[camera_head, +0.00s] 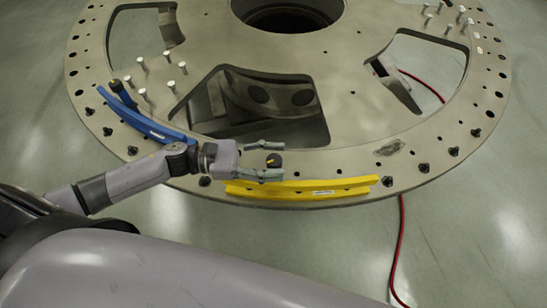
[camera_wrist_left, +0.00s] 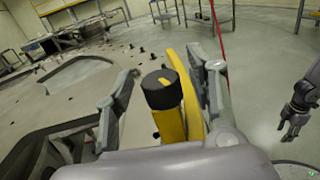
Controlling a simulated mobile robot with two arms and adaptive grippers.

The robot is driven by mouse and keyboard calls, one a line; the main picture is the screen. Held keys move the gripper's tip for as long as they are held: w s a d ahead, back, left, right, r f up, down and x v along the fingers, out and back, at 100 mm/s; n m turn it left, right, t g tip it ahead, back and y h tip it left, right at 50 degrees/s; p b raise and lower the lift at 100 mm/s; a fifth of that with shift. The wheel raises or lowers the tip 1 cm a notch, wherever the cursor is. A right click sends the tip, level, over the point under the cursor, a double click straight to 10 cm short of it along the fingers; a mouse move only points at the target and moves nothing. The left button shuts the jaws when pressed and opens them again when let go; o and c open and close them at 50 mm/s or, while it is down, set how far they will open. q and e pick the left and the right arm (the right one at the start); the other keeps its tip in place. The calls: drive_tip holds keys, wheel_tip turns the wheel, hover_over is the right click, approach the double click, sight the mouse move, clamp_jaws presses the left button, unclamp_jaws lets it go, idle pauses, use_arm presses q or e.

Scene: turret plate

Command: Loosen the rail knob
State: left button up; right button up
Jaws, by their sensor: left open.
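The yellow rail (camera_head: 345,185) lies along the near edge of the round metal turret plate (camera_head: 330,100). It also shows in the left wrist view (camera_wrist_left: 195,115). A dark round knob (camera_head: 274,160) stands at the rail's left part; the wrist view shows its black ribbed top (camera_wrist_left: 161,88) above a yellow part. My left gripper (camera_head: 272,161) is open, with one finger on each side of the knob. In the wrist view both fingers look apart from the knob. My right gripper (camera_wrist_left: 296,112) shows at the right of the wrist view; its opening is unclear.
A blue rail (camera_head: 150,125) with its own dark knob (camera_head: 116,85) lies on the plate's left rim. Several bolts and pins stand up from the plate. Large cut-outs open through it. A red cable (camera_head: 399,240) runs on the floor. Benches (camera_wrist_left: 75,40) stand far behind.

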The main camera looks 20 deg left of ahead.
use_arm(q)
drive_tip(key=v, duration=1.2)
use_arm(e)
drive_tip(key=shift+a, duration=0.2)
